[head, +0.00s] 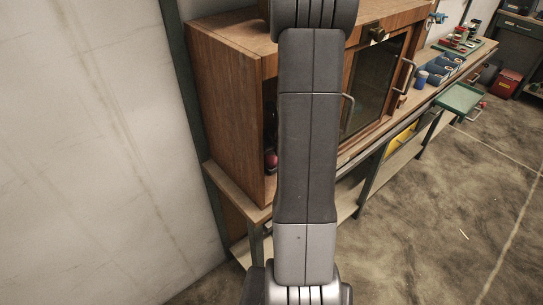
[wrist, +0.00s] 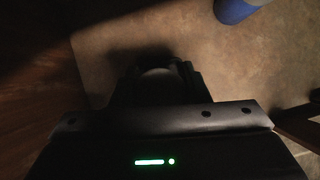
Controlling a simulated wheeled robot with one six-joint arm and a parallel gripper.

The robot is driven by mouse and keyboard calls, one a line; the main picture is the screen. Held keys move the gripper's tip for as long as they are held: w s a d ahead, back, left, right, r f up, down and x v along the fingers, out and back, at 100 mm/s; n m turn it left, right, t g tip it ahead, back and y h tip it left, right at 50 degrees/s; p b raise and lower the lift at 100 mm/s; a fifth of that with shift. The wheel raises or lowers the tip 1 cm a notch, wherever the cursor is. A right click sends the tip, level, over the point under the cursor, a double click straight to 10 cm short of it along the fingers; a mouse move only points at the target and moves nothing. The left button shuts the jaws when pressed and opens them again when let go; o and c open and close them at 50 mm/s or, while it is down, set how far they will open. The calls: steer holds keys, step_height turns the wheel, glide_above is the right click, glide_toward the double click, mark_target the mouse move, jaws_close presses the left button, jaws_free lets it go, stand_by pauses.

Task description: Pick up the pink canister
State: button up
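A small pinkish-red rounded thing (head: 271,160) shows in the head view inside the open left part of the wooden cabinet, just left of my arm. It may be the pink canister, but most of it is hidden. My gripper (wrist: 157,72) shows dark and dim in the wrist view, pointing at a brown surface. A pale curved edge shows between its fingers; I cannot tell whether it is a held thing. In the head view my arm hides the gripper.
The wooden cabinet (head: 228,85) stands on a long workbench against the wall. A blue cylinder (wrist: 235,10) is at the top of the wrist view. Blue bins (head: 441,70) and a green tray (head: 461,98) are farther right.

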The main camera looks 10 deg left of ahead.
steer(key=c, duration=0.4)
steer(key=shift+o, duration=0.2)
steer(key=shift+r, duration=0.1)
steer(key=shift+s+d+r+p, duration=0.15)
steer(key=shift+r+p, duration=0.35)
steer(key=shift+r, duration=0.1)
step_height(320, 180, up, 6)
steer(key=p, duration=0.4)
steer(key=shift+f, duration=0.25)
steer(key=shift+s+d+r+p, duration=0.1)
steer(key=shift+r+p, duration=0.2)
steer(key=shift+p, duration=0.1)
steer(key=s+d+b, duration=0.3)
steer(key=s+d, duration=0.9)
steer(key=s, duration=0.3)
steer(key=shift+f, duration=0.3)
